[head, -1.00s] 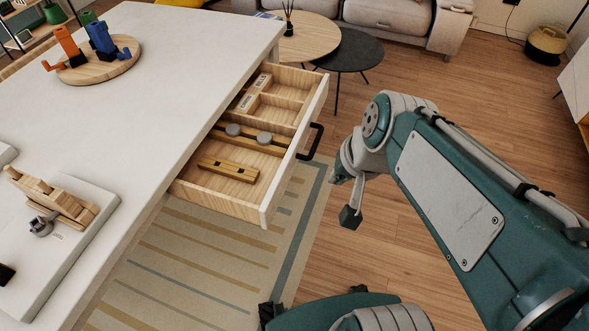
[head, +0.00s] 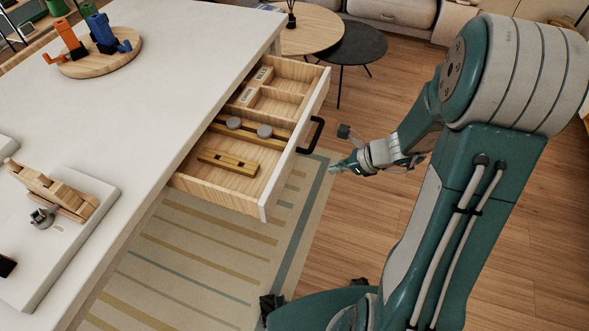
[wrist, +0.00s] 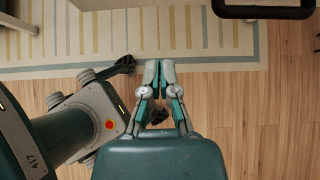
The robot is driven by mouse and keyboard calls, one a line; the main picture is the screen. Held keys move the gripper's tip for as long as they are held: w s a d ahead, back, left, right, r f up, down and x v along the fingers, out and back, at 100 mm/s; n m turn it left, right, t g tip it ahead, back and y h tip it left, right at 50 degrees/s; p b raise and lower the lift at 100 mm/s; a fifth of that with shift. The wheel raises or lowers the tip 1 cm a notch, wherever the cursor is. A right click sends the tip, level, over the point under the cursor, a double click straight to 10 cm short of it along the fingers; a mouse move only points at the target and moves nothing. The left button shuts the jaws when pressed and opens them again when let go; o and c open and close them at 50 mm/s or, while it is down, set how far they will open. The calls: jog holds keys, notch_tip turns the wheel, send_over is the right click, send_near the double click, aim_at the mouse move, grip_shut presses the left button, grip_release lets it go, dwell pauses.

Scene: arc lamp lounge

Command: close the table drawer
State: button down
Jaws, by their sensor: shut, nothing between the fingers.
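The table drawer (head: 232,188) is pulled out from the white table (head: 130,100). It has light wooden walls, a white front and a black bar handle (head: 314,136). The handle also shows at the top right of the wrist view (wrist: 262,12). My gripper (head: 332,167) is to the right of the drawer front, close to the handle but apart from it. In the wrist view my gripper (wrist: 159,64) has its fingers together with nothing between them, pointing toward the rug.
In the drawer lie wooden pieces (head: 228,162) and grey discs (head: 265,131). A round board (head: 98,62) with orange and blue clamps is on the table. A dark round table (head: 345,45) stands behind. A striped rug (head: 190,255) lies below; the wood floor at right is open.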

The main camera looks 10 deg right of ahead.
aim_at(286, 174)
jog(key=x, duration=0.4)
jog(key=a+r+x, duration=0.1)
jog(key=x, duration=0.7)
jog(key=shift+w+a+r, duration=0.15)
jog(key=shift+w+a, duration=0.15)
jog(key=shift+w, duration=0.05)
jog(key=shift+w+a, duration=0.3)
jog(key=shift+a, duration=0.15)
jog(key=shift+a, duration=0.1)
